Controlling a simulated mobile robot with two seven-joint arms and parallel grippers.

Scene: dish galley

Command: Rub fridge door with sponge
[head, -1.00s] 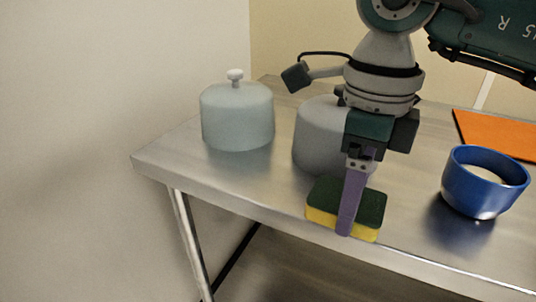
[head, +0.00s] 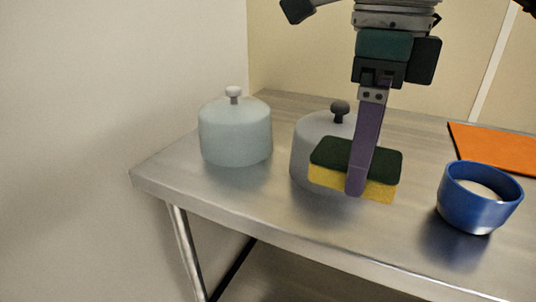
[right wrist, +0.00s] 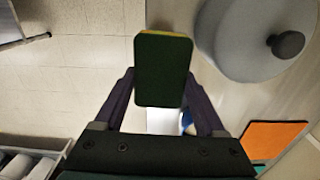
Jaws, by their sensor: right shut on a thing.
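The sponge (head: 356,167) has a dark green top and a yellow underside. My right gripper (head: 362,172) is shut on it and holds it above the steel table, in front of the grey lidded pot. In the right wrist view the sponge's green face (right wrist: 163,69) sits between the two purple fingers of my right gripper (right wrist: 163,88). No fridge door can be made out in these frames.
A pale blue-green lidded pot (head: 235,133) stands at the table's left end, beside the grey pot (head: 309,140). A blue bowl (head: 479,203) and an orange mat (head: 497,148) are at the right. The steel table's (head: 300,225) front strip is clear.

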